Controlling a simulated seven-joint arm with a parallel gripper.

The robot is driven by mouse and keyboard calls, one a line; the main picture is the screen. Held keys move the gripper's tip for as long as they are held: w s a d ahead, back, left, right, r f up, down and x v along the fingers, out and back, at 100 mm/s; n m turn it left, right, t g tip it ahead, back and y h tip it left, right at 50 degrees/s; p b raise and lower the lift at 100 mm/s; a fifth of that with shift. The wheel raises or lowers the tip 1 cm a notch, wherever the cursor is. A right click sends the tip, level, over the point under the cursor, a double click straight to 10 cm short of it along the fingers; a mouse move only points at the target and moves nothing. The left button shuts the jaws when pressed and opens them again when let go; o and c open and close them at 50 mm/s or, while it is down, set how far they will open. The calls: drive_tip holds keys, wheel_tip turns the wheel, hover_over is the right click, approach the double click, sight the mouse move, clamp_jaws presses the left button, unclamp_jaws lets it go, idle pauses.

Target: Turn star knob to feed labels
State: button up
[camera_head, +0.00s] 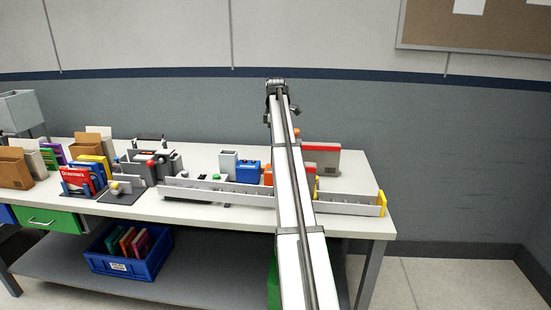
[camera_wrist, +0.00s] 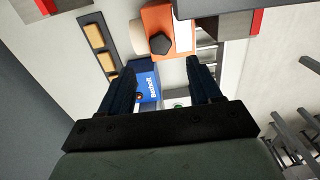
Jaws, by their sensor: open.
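In the wrist view, an orange label device (camera_wrist: 158,18) has a dark, many-sided star knob (camera_wrist: 160,43) on its face, with a pale roll (camera_wrist: 137,36) beside it. My gripper (camera_wrist: 160,66) is open, its two dark fingers pointing toward the device; the knob lies beyond the fingertips, apart from them. Nothing is held. A blue box with white lettering (camera_wrist: 147,84) shows between the fingers. In the head view, a small part of the orange device (camera_head: 268,176) shows left of my arm, which hides the rest. I cannot make out my fingers or the knob there.
The blue box (camera_head: 247,172) stands left of my arm on the white workbench (camera_head: 150,207). A long white channel (camera_head: 230,194) runs along the front. A grey-and-red block (camera_head: 325,160) stands at the right. Books, boxes and a grey machine fill the left side.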

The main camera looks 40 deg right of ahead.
wheel_tip(320, 180, down, 8)
drive_tip(key=shift+f, duration=0.25)
drive_tip(key=shift+c, duration=0.2)
drive_tip(key=c, duration=1)
